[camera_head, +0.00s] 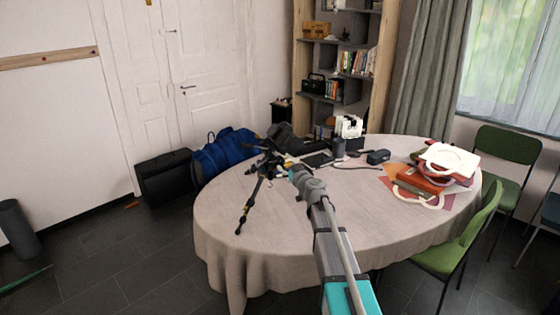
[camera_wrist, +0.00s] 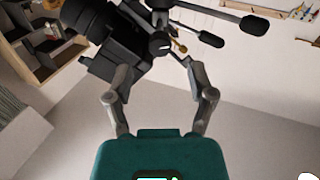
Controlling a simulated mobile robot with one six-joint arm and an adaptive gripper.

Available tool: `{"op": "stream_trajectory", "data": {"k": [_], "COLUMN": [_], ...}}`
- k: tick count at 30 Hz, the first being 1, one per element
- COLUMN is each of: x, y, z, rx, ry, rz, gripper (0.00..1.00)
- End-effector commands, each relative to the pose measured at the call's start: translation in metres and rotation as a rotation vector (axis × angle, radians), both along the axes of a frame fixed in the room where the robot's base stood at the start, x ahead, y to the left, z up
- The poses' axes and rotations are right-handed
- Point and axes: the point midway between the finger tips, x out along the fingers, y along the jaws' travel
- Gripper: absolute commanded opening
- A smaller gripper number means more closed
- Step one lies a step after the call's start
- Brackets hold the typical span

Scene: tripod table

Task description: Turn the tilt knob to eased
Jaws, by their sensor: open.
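A black tripod (camera_head: 249,206) stands on the round table, with a splayed leg reaching toward the front left. In the wrist view, a black camera with a large lens (camera_wrist: 92,22) sits on the tripod head, filling the upper left. A round dark knob (camera_wrist: 160,45) shows at the head, beside a small brass-coloured lever (camera_wrist: 180,47). Handles with black grips (camera_wrist: 211,39) stick out to the right. I cannot tell for certain which knob is the tilt knob, and no markings are readable. My gripper (camera_wrist: 157,67) is open, its two fingers apart just below the head, with nothing visibly held.
The table (camera_head: 225,240) has a beige cloth. A blue bag (camera_head: 225,155) is behind the left edge. Green chairs (camera_head: 460,235) stand right.

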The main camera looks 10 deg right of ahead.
Motion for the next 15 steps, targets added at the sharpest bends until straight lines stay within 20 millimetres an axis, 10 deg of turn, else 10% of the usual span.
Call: {"op": "stream_trajectory", "data": {"k": [15], "x": [0.057], "y": [0.017], "z": [0.0], "rx": [0.0], "ry": [0.0], "rz": [0.0], "gripper": [0.71]}}
